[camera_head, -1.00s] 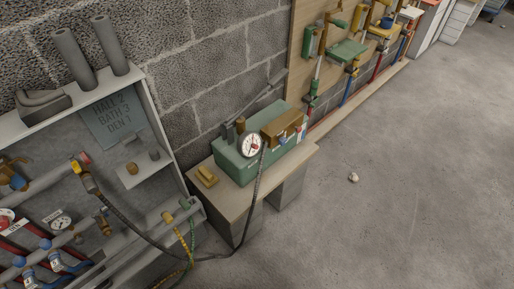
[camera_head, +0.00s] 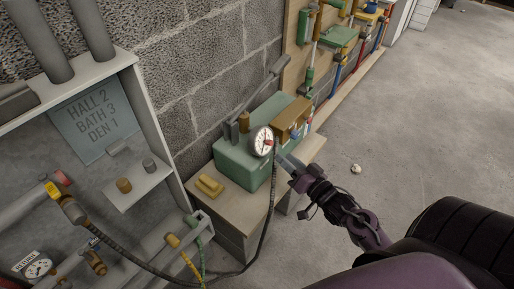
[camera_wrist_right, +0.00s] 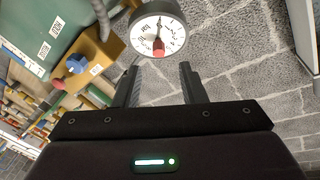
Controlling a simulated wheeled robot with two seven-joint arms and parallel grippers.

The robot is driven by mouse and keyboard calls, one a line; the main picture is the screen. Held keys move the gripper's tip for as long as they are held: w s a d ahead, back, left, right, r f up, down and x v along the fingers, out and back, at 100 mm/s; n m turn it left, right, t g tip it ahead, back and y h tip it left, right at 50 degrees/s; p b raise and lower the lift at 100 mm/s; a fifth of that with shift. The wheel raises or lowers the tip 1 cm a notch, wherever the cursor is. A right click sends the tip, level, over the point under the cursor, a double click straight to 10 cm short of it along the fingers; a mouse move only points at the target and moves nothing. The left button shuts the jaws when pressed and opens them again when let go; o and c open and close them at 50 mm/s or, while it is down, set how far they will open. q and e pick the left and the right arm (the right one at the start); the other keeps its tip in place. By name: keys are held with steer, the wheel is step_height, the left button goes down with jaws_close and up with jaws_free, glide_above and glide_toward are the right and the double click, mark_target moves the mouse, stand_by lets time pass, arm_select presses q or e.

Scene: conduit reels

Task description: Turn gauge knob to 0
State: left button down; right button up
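The round white gauge (camera_head: 262,141) stands at the front of the green pump box (camera_head: 236,165). In the right wrist view the gauge (camera_wrist_right: 146,31) has a dark needle and a red part (camera_wrist_right: 158,47) low on its face, which looks like the knob. The numbers are too small to read surely. My right gripper (camera_head: 283,161) is just right of the gauge in the head view. In the right wrist view my right gripper (camera_wrist_right: 160,80) is open and empty, its fingers apart below the red part, not around it. My left gripper is not in view.
A brown block (camera_head: 292,118) with a blue knob (camera_wrist_right: 77,63) is beside the gauge. A yellow piece (camera_head: 210,185) lies on the bench (camera_head: 236,212). A black hose (camera_head: 266,222) hangs in front of the bench. The grey cabinet (camera_head: 160,135) stands left; open floor lies right.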

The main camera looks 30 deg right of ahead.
mark_target(269, 143)
steer(key=w, duration=0.7)
steer(key=shift+a, duration=0.35)
steer(key=shift+c, duration=0.3)
jaws_close()
